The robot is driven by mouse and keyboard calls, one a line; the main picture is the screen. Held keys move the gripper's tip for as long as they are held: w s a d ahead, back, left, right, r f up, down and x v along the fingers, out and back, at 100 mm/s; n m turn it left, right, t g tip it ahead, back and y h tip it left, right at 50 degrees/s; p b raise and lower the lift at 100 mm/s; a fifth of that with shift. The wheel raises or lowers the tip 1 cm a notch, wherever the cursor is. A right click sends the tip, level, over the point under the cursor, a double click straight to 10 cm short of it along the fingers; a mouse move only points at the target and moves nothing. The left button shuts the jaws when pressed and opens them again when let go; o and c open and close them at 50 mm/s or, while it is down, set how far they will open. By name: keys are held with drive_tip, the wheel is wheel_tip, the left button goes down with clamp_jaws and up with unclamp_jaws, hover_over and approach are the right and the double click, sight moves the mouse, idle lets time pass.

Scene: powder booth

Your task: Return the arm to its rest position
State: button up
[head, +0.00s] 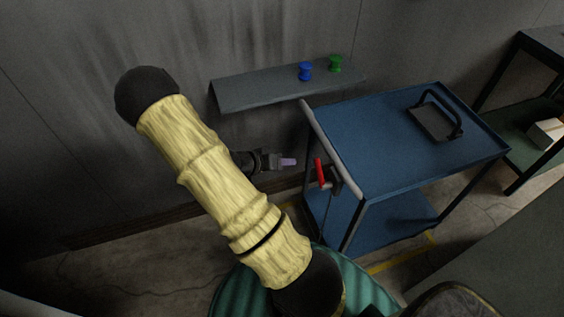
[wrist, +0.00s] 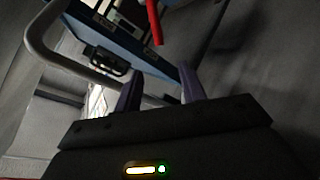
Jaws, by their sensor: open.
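My gripper (head: 288,162) is in the middle of the head view, left of the blue cart and below the wall shelf. Its two purple-grey fingers also show in the wrist view (wrist: 158,92), spread apart with nothing between them. My arm, in a pale yellow sleeve, crosses the head view and hides part of the wall and floor. The gripper is apart from the red handle (head: 320,173) at the cart's near left corner. That red handle also shows beyond the fingers in the wrist view (wrist: 154,22).
The blue cart (head: 400,150) has a grey push bar (head: 328,147) on its left and a black handle-like frame (head: 436,118) on top. A wall shelf (head: 250,96) bears a blue spool (head: 305,71) and a green spool (head: 335,63). A dark rack (head: 540,110) stands at right.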

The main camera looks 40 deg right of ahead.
idle(0.3)
drive_tip(key=w+a+r+n+t+y+p, duration=0.1)
drive_tip(key=w+a+r+n+t+y, duration=0.2)
drive_tip(key=a, duration=0.5)
drive_tip(key=w+a+r+n+t+y+p, duration=0.1)
drive_tip(key=w+a+r+t+y, duration=0.15)
drive_tip(key=a+r+y, duration=0.45)
drive_tip(key=s+a+r+n+g+y+p, duration=0.1)
drive_tip(key=s+a+r+n+p, duration=0.1)
drive_tip(key=s+a+r+n, duration=0.4)
drive_tip(key=s+a+r, duration=0.2)
drive_tip(key=s+r, duration=0.2)
drive_tip(key=s, duration=0.1)
drive_tip(key=shift+a, duration=0.25)
drive_tip(key=shift+g, duration=0.25)
